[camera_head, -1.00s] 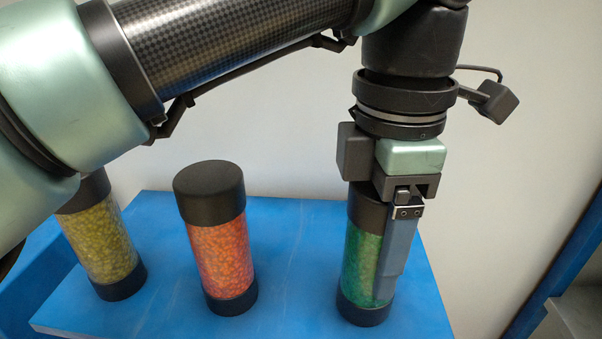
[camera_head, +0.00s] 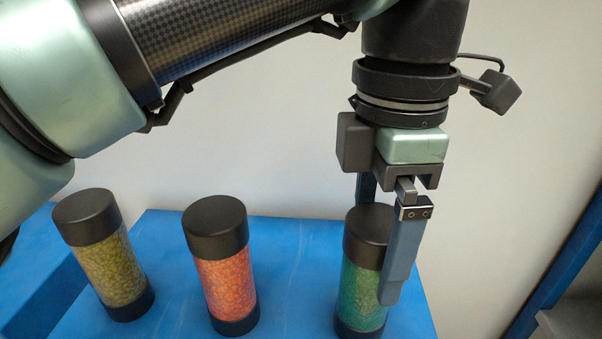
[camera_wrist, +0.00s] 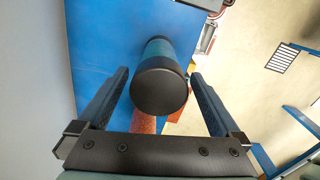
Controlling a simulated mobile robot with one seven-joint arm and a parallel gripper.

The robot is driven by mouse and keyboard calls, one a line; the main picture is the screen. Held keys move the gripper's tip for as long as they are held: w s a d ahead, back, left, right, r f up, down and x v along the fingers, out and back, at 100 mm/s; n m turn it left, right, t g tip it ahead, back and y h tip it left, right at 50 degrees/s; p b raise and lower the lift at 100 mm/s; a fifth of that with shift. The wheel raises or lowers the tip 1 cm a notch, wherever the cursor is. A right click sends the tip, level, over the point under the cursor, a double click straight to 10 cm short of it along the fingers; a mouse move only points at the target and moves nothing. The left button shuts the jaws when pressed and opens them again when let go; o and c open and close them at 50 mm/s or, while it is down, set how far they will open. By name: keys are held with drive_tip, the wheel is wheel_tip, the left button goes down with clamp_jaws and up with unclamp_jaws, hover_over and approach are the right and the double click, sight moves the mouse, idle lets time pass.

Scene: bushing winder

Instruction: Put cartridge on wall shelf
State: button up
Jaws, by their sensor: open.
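A cartridge with green filling and black end caps (camera_head: 360,290) stands upright on a blue surface (camera_head: 290,300), near its right edge. My gripper (camera_head: 376,250) is open and points down over it. One finger is in front of the cartridge and the other is mostly hidden behind it. A gap shows between the gripper's palm and the black top cap. In the wrist view the cap (camera_wrist: 160,92) lies between the two spread fingers, with space on both sides. I cannot tell whether the blue surface is the wall shelf.
An orange cartridge (camera_head: 225,280) stands left of the green one, and a yellow one (camera_head: 112,270) stands farther left. A plain pale wall (camera_head: 510,190) rises behind. A blue post (camera_head: 570,265) slants at the right. The surface between the cartridges is clear.

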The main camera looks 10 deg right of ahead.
wheel_tip(320, 180, up, 7)
drive_tip(key=shift+r+p, duration=0.2)
drive_tip(key=shift+p, duration=0.7)
